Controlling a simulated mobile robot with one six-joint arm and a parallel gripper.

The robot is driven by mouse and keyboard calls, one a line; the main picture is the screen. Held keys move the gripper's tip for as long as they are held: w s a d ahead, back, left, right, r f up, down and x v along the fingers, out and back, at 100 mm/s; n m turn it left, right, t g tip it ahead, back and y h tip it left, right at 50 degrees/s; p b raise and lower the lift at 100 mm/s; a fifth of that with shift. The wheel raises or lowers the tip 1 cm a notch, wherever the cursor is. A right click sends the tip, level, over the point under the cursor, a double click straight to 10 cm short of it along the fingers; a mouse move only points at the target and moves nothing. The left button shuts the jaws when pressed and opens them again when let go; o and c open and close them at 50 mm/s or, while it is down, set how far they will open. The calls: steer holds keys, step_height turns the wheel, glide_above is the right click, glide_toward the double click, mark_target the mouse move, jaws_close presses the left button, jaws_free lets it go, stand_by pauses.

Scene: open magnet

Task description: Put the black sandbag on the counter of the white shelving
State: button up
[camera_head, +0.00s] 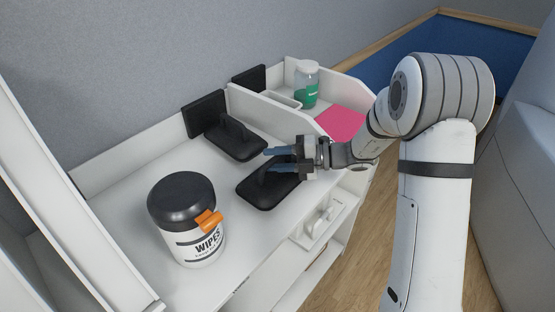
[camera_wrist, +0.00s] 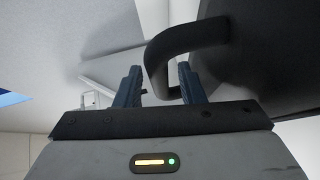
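Two flat black sandbags with loop handles lie on the white shelving's counter (camera_head: 135,215). The nearer sandbag (camera_head: 258,198) is at the counter's front edge, and the farther sandbag (camera_head: 240,146) lies behind it to the left. My gripper (camera_head: 267,161) is over the nearer sandbag, at its handle. In the wrist view, the fingers of my gripper (camera_wrist: 159,80) are apart. The sandbag's body (camera_wrist: 275,55) fills the upper right.
A wipes tub (camera_head: 187,225) with a black lid and orange tab stands at the counter's front left. Two upright black pads (camera_head: 203,112) (camera_head: 249,78) stand at the back. A divided bin holds a green-labelled jar (camera_head: 307,88) and a pink item (camera_head: 341,123).

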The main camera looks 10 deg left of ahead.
steer(key=w+d+r+b, duration=0.1)
steer(key=d+r+b, duration=0.1)
steer(key=d, duration=1)
steer(key=s+d+r+n+h, duration=0.1)
steer(key=s+d+n+h, duration=0.1)
steer(key=s+n+h, duration=0.5)
steer(key=s+d+r+n+h, duration=0.1)
steer(key=s+d+n+h, duration=0.1)
steer(key=s+n, duration=0.85)
steer(key=s+d+n+t+h, duration=0.1)
steer(key=d+n+h, duration=0.1)
steer(key=n, duration=0.4)
steer(key=s+d+n+t+h, duration=0.2)
steer(key=d+n, duration=0.2)
steer(key=n, duration=0.2)
steer(key=s+d+r+n+t+h, duration=0.1)
steer(key=s+d+n+h, duration=0.1)
steer(key=n, duration=0.4)
steer(key=shift+s+d+n+t+h, duration=0.2)
steer(key=shift+d+n+t+h, duration=0.15)
steer(key=shift+d+h, duration=0.3)
